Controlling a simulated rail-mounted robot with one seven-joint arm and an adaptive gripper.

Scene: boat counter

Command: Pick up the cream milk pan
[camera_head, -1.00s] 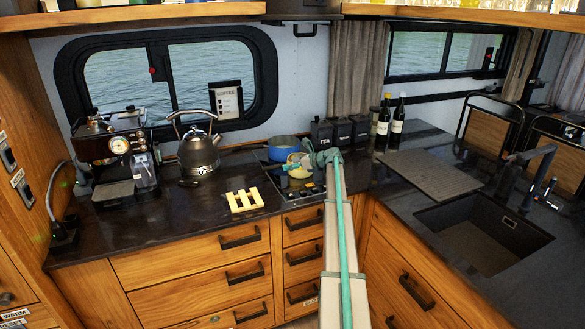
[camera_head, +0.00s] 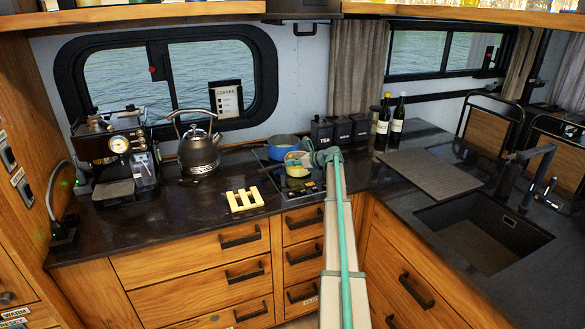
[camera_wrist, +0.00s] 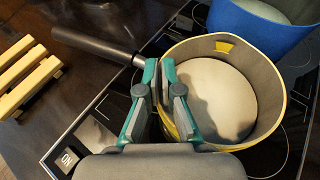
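The cream milk pan (camera_head: 297,170) sits at the hob, in front of a blue pan. In the wrist view the cream milk pan (camera_wrist: 262,71) has a yellow rim, a pale inside and a dark handle (camera_wrist: 92,40) pointing to the upper left. My gripper (camera_wrist: 161,72) is at the pan's left wall near the handle. One teal finger is outside the wall and the other inside, with the tips close together on it. The head view shows my gripper (camera_head: 307,160) small and partly hidden by my arm. Whether the pan touches the hob is hard to tell.
The blue pan (camera_head: 283,142) stands close behind, and also shows in the wrist view (camera_wrist: 253,32). A slatted trivet (camera_head: 244,200) lies left of the hob (camera_head: 305,196). A kettle (camera_head: 198,150) stands farther left, black canisters (camera_head: 341,131) behind right.

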